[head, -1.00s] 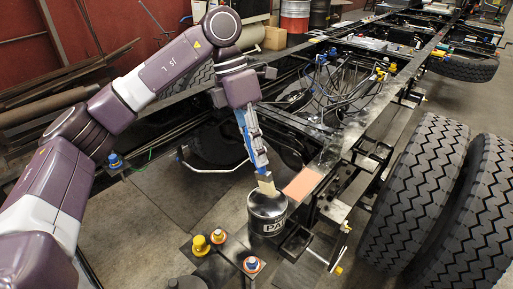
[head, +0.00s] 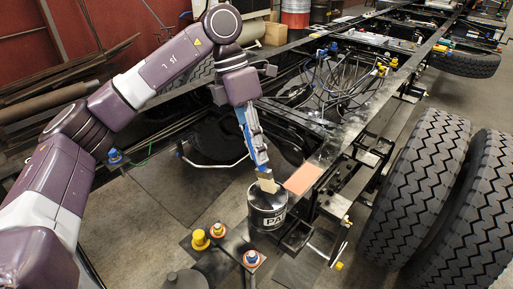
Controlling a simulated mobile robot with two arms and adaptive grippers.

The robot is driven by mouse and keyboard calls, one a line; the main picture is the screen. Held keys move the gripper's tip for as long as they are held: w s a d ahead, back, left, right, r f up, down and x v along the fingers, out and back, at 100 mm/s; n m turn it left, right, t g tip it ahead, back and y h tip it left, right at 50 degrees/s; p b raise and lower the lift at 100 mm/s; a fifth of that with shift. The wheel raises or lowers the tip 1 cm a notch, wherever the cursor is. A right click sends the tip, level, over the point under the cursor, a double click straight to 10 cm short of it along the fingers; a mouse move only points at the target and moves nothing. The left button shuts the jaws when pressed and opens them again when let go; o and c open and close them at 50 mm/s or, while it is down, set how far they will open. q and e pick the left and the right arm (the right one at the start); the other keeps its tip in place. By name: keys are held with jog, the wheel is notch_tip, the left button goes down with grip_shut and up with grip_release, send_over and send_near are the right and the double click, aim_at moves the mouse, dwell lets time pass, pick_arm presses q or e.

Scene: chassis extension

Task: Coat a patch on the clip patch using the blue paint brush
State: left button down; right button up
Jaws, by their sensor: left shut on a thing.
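My left gripper (head: 258,154) is shut on the blue paint brush and points down. Its pale bristles (head: 267,184) are at the top of a black paint can (head: 268,218); I cannot tell how deep they reach into it. Much of the handle is hidden by the gripper. A flat orange-pink patch (head: 303,178), which looks like the clip patch, lies on the dark chassis just right of the can and behind it, apart from the brush. My right gripper is not in view.
The truck chassis frame (head: 365,130) with cables runs away to the upper right. Large tyres (head: 420,185) stand at the right. A dark plate with yellow and orange-blue fittings (head: 251,258) lies in front of the can. Pipes are stacked at the left.

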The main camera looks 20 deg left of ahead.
pick_arm(q)
jog(key=shift+f, duration=0.25)
jog(key=shift+f+b, duration=0.25)
jog(key=shift+b, duration=0.05)
dwell(1.2)
jog(key=shift+r+p, duration=2.75)
jog(key=shift+r, duration=0.8)
